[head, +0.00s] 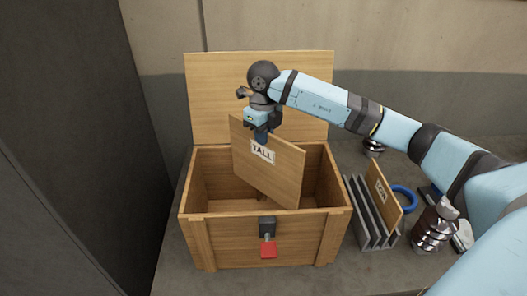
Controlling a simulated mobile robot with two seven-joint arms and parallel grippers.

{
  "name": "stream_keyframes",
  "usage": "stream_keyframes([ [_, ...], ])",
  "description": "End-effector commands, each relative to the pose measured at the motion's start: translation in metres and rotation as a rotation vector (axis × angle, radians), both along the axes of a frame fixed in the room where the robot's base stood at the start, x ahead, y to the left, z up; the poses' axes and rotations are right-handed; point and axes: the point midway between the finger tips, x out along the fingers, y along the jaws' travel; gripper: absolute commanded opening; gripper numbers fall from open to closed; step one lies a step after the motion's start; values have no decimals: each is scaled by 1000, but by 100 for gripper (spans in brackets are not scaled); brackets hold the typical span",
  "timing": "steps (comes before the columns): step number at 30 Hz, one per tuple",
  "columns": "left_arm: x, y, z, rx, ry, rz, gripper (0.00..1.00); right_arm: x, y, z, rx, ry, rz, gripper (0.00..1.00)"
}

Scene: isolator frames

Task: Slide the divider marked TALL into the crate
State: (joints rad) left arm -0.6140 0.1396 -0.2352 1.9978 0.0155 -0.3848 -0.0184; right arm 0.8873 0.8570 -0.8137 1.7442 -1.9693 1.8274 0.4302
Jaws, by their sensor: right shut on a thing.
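The wooden crate (196,229) stands on the grey surface with its lid raised behind it. The divider marked TALL (275,178) is a wooden board with a white label. My right gripper (262,138) is shut on its top edge and holds it over the crate's opening. The divider stands at an angle to the crate's walls. Its lower part reaches to about the front wall in the picture; I cannot tell how deep it sits inside. My left gripper is not in view.
A grey slotted rack (363,219) right of the crate holds another labelled board (384,200). A blue ring (407,197) and a stack of metal discs (433,229) lie farther right. A black latch with a red tag (268,249) is on the crate's front. A dark panel (75,150) stands at left.

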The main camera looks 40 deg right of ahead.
Motion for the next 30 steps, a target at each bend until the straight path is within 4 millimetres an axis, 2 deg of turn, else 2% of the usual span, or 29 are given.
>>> stream_keyframes([
  [5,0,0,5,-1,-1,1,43,0,0,16,0,-1,84,0],
  [11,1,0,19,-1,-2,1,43,1,0,34,-1,-2,376,0],
  [30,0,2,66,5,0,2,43,1,0,102,-1,-2,1772,0],
])
